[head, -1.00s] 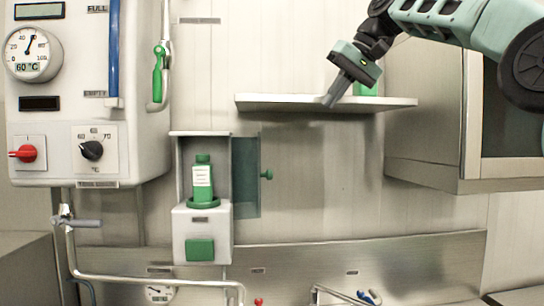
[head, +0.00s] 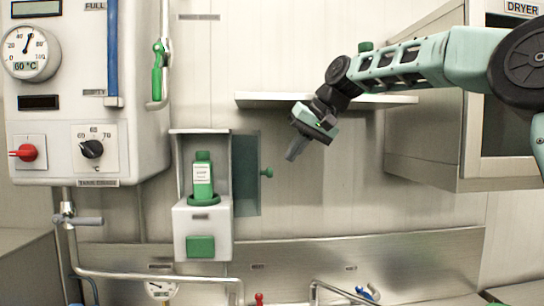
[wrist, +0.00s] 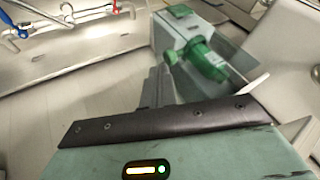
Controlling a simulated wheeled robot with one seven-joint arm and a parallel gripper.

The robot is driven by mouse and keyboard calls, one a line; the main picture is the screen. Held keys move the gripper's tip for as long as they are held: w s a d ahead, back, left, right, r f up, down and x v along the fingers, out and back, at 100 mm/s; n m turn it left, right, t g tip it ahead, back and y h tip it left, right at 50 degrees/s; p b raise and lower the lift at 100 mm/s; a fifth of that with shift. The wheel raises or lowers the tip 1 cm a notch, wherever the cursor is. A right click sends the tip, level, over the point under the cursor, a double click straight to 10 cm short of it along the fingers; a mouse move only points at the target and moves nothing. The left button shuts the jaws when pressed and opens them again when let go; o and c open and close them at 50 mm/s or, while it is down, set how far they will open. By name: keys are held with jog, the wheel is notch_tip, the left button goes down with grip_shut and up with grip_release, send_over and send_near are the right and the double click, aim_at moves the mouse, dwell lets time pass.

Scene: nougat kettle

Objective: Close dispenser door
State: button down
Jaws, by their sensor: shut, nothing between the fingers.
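The dispenser (head: 203,218) is a white wall box with a green button on its lower front. A green bottle with a white label (head: 203,178) stands inside on a green ring. My gripper (head: 290,158) is shut and empty, to the right of the knob and a little above it, apart from the door. In the wrist view the dispenser (wrist: 180,30), the green bottle (wrist: 207,62) and the door (wrist: 232,65) show beyond the gripper fingers (wrist: 155,88).
A white shelf (head: 385,100) is on the wall behind my arm, and a cabinet (head: 425,150) hangs at the right. A white tank with gauge and knobs (head: 75,120) is at the left. Pipes (head: 150,279) run below. The wall between knob and cabinet is clear.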

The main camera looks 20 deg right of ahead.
aim_at(261, 175)
jog(key=shift+w+a+f+p, duration=0.25)
jog(key=shift+a+f+p, duration=0.2)
jog(key=shift+a, duration=0.4)
jog(key=shift+w+a+f+p, duration=0.3)
jog(key=shift+a+p, duration=0.2)
jog(key=shift+a, duration=0.4)
jog(key=shift+w+a+f+p, duration=0.25)
jog(key=shift+a+f+p, duration=0.2)
jog(key=shift+a, duration=0.4)
jog(key=shift+a, duration=0.15)
